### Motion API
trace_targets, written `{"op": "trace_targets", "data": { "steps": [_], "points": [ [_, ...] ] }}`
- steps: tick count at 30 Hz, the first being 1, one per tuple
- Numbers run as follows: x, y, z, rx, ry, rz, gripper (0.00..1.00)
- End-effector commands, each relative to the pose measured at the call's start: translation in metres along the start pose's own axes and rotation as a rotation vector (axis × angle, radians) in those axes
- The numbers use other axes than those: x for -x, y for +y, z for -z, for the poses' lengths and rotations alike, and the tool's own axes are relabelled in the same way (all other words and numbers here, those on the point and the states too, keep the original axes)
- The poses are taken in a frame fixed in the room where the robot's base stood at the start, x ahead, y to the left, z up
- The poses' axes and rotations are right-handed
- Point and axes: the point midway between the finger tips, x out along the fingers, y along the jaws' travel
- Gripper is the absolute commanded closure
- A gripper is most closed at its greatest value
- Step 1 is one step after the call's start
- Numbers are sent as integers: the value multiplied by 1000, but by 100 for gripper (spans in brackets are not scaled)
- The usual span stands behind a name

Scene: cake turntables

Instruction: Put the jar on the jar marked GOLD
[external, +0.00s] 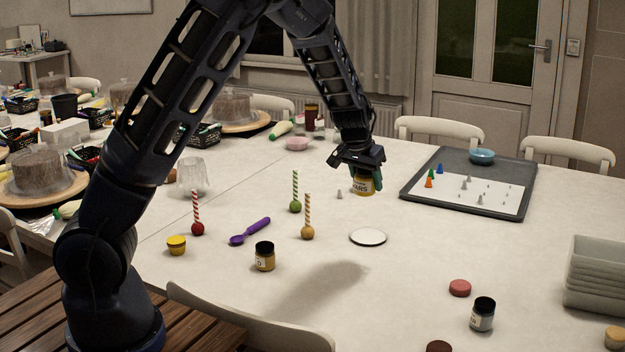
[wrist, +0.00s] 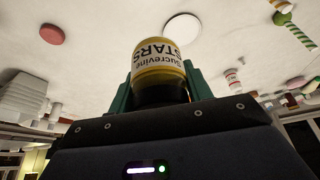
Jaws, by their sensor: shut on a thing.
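My gripper (external: 362,172) has its teal fingers shut on a yellow jar (external: 365,187). The jar hangs above the table, clear of it, behind a white round disc. In the wrist view the jar (wrist: 158,62) sits between the fingers, and its label reads "Sucrevine STARS". A small dark-lidded jar with gold contents (external: 264,257) stands upright on the table, front left of my gripper. Its label is turned partly away and only what looks like a "D" shows. Another dark-lidded jar (external: 482,315) with pale contents stands at front right; its label is too small to read.
The white disc (external: 368,237) lies between the held jar and the front. Striped sticks in balls (external: 307,231), a purple spoon (external: 250,232) and a yellow tub (external: 176,246) lie near the gold jar. A dark tray (external: 413,191) and stacked bins (external: 597,275) are at right.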

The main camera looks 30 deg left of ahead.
Motion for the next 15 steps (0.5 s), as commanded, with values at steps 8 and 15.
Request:
{"op": "trace_targets", "data": {
  "steps": [8,15],
  "points": [
    [31,-61,-35,294,0,125,76],
    [60,-107,-65,542,0,227,76]
  ]
}}
